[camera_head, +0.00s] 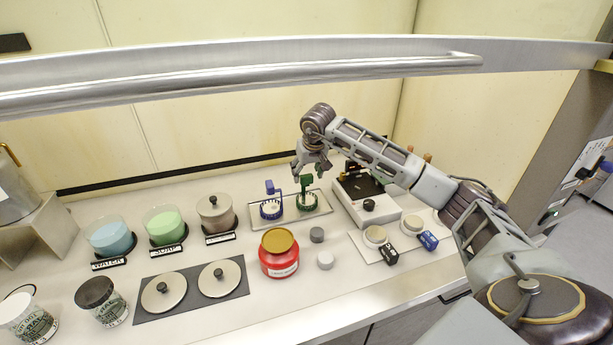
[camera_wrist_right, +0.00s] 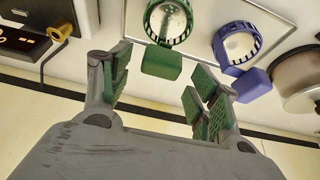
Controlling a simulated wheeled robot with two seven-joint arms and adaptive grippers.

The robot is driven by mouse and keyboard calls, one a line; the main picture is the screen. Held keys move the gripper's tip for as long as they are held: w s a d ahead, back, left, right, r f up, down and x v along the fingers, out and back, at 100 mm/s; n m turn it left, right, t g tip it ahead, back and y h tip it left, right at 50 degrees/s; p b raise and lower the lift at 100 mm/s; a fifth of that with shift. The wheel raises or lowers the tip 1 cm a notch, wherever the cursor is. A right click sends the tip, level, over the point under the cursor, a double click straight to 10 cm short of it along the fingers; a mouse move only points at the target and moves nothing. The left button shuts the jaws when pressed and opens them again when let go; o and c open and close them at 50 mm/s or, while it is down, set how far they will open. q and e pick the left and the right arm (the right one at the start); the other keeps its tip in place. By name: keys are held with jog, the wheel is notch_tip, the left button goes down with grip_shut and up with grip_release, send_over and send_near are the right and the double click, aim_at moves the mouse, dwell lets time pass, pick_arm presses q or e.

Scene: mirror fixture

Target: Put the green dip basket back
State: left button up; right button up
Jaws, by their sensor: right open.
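The green dip basket (camera_head: 307,202) stands on the shallow metal tray (camera_head: 288,213), to the right of the blue dip basket (camera_head: 270,209). My right gripper (camera_head: 309,172) is above and just behind the green basket's upright handle. In the right wrist view, my right gripper's fingers (camera_wrist_right: 160,88) are spread apart with nothing between them. The green basket (camera_wrist_right: 169,22) lies beyond the fingertips, its handle block in front of the gap. The blue basket (camera_wrist_right: 238,45) is off to the right there. My left gripper is not in view.
Blue, green and covered beakers (camera_head: 163,227) stand left of the tray. A red jar (camera_head: 279,254) is in front, and a black-topped device (camera_head: 366,196) is to the right. A metal bar (camera_head: 240,85) crosses above the bench.

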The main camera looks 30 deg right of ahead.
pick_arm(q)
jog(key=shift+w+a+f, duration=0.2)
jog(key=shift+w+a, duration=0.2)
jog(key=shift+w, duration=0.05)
pick_arm(e)
jog(key=v, duration=0.9)
jog(key=shift+s+r, duration=0.2)
jog(key=shift+r, duration=0.05)
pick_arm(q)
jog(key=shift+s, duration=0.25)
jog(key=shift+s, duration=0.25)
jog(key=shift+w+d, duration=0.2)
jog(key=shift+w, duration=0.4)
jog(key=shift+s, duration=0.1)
